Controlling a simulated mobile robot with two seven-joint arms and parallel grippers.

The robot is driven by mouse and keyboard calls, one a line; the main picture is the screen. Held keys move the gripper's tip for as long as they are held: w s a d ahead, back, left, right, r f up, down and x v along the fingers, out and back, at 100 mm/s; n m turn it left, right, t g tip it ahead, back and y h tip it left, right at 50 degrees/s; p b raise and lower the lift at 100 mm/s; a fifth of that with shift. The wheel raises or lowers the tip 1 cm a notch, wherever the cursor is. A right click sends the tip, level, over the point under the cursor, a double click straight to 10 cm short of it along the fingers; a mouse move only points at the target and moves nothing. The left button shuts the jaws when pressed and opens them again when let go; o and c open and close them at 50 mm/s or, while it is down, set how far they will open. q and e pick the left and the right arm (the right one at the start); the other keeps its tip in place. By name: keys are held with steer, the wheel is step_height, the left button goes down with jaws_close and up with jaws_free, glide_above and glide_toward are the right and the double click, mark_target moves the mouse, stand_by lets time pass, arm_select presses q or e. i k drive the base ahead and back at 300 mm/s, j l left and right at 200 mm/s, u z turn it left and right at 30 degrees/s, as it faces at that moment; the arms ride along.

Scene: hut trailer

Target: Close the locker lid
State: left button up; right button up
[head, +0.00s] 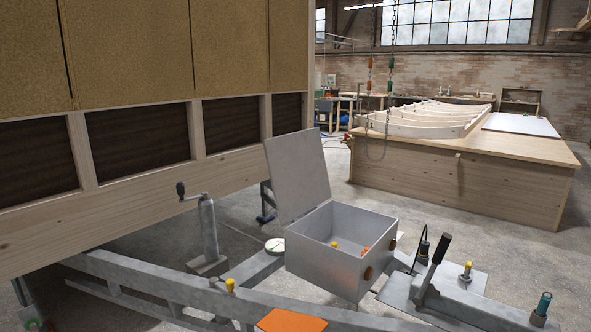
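The locker is a grey metal box (322,262) in the middle of the head view, mounted on the trailer's drawbar frame. Its flat grey lid (297,174) stands open, raised steeply and leaning back along the box's left edge. The inside is partly visible, with a small yellow item (334,244) and a small orange item (365,250) in it. A round brown knob-like part (370,273) is on the box's right side. Neither of my grippers is in view.
A jockey-wheel crank post (208,228) stands left of the locker, and the hut's wooden wall (150,165) fills the upper left. A black-gripped lever (434,265) rises to the right. An orange plate (291,320) lies in front. A large workbench (450,180) is behind.

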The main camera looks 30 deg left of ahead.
mark_target(297, 164)
steer(key=j+z, duration=0.1)
steer(key=j, duration=0.6)
steer(key=k+j+z, duration=0.1)
steer(key=j, duration=0.55)
steer(key=k+j+z, duration=0.1)
steer(key=j, duration=0.6)
steer(key=k+j+z, duration=0.1)
steer(key=j, duration=0.55)
steer(key=k+j+z, duration=0.1)
steer(key=j, duration=0.55)
steer(key=k+j+z, duration=0.1)
steer(key=k+j, duration=0.2)
steer(key=j, duration=0.35)
steer(key=k+j+z, duration=0.1)
steer(key=j, duration=0.55)
steer(key=k+j+z, duration=0.1)
steer(key=k+j, duration=0.2)
steer(key=j, duration=0.3)
steer(key=i+l+z, duration=0.15)
steer(key=i, duration=0.35)
steer(key=i+l+z, duration=0.15)
steer(key=i+l, duration=0.15)
steer(key=i, duration=0.2)
